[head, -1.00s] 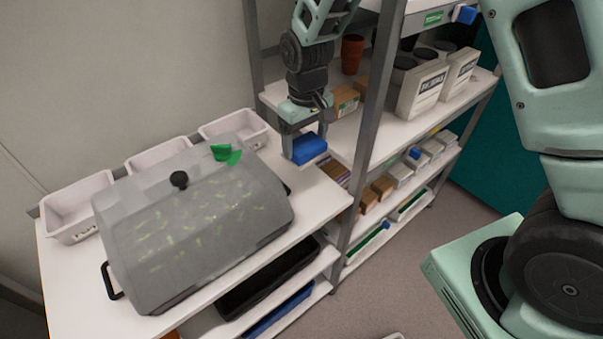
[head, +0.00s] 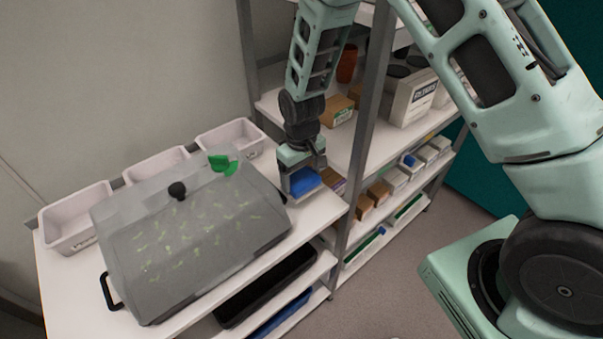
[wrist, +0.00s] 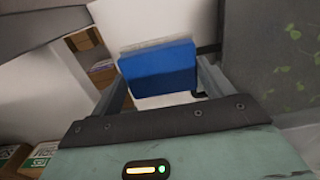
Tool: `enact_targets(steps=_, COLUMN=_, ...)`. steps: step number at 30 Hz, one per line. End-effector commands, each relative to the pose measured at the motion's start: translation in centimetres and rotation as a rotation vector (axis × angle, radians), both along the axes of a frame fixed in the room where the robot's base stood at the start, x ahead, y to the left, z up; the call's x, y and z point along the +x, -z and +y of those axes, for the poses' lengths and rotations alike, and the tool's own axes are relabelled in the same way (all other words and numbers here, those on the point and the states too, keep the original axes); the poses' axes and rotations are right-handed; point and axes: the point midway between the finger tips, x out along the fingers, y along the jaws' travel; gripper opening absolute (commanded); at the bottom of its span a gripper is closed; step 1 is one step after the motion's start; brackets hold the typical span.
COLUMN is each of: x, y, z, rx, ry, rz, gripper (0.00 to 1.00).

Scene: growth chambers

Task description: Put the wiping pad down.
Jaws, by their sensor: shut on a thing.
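The blue wiping pad (head: 305,182) is between the fingers of my gripper (head: 303,187) in the head view. The pad is just above or on the right end of the white bench top (head: 318,212); I cannot tell whether it touches. In the wrist view the blue pad (wrist: 158,68) with a pale layer along its far edge sits between the two fingers of my gripper (wrist: 165,85). My gripper is shut on it. White surface shows around the pad.
A grey translucent chamber lid (head: 200,235) with a black knob and a green clip stands left of my gripper. Several pale bins (head: 75,215) line the back of the bench. A shelf post (head: 362,150) and shelves with boxes (head: 415,95) stand close on the right.

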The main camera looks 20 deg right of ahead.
Motion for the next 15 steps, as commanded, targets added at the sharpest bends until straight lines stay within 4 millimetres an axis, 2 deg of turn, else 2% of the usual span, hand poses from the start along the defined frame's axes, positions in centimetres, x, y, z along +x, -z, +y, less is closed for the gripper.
enact_targets(steps=13, x=0.01, y=1.02, z=0.01, rx=0.0, ry=0.0, rz=0.0, gripper=0.61)
enact_targets(steps=14, x=0.0, y=1.03, z=0.01, rx=0.0, ry=0.0, rz=0.0, gripper=0.88)
enact_targets(steps=15, x=0.0, y=1.03, z=0.01, rx=0.0, ry=0.0, rz=0.0, gripper=0.99)
